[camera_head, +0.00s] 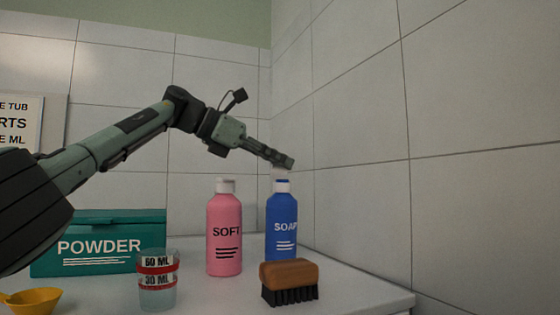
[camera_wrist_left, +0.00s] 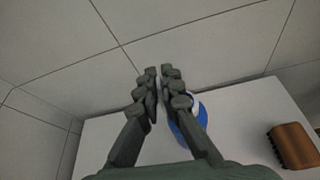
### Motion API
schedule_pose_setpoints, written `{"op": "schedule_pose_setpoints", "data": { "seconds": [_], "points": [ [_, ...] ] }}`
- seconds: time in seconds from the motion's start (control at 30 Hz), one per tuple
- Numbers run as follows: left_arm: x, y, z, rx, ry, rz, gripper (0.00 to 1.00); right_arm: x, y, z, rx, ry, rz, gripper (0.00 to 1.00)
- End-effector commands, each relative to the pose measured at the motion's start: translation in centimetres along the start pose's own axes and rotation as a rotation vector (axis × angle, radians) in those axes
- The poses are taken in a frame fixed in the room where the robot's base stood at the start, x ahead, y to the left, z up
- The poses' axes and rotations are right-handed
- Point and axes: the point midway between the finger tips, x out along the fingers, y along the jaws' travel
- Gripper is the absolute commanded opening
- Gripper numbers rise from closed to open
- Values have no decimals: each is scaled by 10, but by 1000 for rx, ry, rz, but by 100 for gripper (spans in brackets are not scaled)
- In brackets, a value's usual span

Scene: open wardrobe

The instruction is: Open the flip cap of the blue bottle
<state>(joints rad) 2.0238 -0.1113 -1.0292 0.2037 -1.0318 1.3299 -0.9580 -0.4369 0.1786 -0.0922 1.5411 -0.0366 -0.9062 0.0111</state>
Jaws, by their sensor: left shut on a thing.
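The blue bottle (camera_head: 282,230), marked SOAP, stands upright on the white counter. Its white cap (camera_head: 283,186) is on top, and a pale flip lid (camera_head: 280,173) shows as a raised piece just above it. My left gripper (camera_head: 287,162) comes in from the left and is over the bottle, its fingertips at the flip lid. It is shut on the flip lid, which the fingers partly hide. In the left wrist view the two fingers (camera_wrist_left: 159,76) are close together, and part of the blue bottle (camera_wrist_left: 192,128) shows beside and below the right finger. My right gripper is not in view.
A pink SOFT bottle (camera_head: 224,235) stands just left of the blue bottle. A brown brush (camera_head: 289,274) lies in front. A measuring cup (camera_head: 158,285), a teal POWDER box (camera_head: 99,255) and a yellow funnel (camera_head: 32,300) are further left. Tiled walls (camera_head: 355,150) stand behind and right.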

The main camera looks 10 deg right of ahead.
Motion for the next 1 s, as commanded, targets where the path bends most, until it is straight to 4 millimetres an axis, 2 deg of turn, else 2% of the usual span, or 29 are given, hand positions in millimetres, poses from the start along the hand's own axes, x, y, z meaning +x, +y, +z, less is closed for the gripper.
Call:
{"op": "schedule_pose_setpoints", "data": {
  "seconds": [0.6,0.63,0.77,1.0],
  "points": [
    [2,-1,-5,-24,7,-14,0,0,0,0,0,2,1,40],
    [2,-1,-6,-24,7,-14,9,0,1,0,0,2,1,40],
    [2,-1,-5,-23,6,-13,25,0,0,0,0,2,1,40],
    [1,-1,-3,-22,2,-12,26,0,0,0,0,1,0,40]
  ]
}}
